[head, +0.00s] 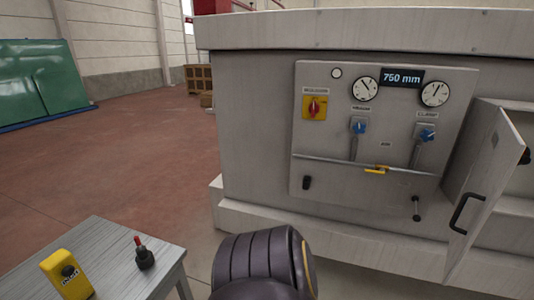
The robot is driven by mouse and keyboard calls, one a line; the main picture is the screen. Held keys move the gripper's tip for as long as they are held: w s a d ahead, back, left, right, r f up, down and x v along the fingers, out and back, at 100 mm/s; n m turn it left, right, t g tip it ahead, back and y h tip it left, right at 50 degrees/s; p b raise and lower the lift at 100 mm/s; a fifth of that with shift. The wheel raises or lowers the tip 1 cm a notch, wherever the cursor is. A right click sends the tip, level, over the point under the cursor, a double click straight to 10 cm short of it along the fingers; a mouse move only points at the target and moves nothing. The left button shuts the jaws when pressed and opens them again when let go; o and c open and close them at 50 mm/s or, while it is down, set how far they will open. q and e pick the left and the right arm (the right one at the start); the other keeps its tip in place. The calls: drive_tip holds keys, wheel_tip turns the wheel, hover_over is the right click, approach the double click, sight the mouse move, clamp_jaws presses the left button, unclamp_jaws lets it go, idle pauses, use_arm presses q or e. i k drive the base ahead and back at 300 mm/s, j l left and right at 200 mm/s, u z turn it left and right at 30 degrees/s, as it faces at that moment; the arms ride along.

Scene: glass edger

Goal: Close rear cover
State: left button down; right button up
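A grey hinged cover (489,180) stands open at the right side of the machine, swung out toward me. It has a black bar handle (467,212) on its face. Whether this is the rear cover, I cannot tell for sure. The grey machine body (250,130) carries a control panel (325,165) just left of the cover. A dark rounded link of one of my arms shows at the bottom middle, apart from the cover. Neither gripper is in view.
The panel has gauges, a red-yellow switch (314,107), blue-knobbed valves (359,126) and a yellow-gripped bar (376,169). A grey table (115,262) at lower left holds a yellow device (67,274) and a small red-tipped black item (144,254). Open floor lies at left.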

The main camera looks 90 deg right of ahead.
sight(503, 148)
drive_tip(key=z, duration=0.5)
drive_tip(key=i+z, duration=0.15)
drive_tip(key=z, duration=0.35)
drive_tip(key=i+z, duration=0.1)
drive_tip(key=z, duration=0.4)
drive_tip(key=i+z, duration=0.1)
drive_tip(key=z, duration=0.85)
drive_tip(key=i+j+z, duration=0.1)
drive_tip(key=z, duration=0.4)
drive_tip(key=j+z, duration=0.1)
drive_tip(key=z, duration=0.4)
drive_tip(key=j+z, duration=0.15)
drive_tip(key=z, duration=0.35)
drive_tip(key=i, duration=0.05)
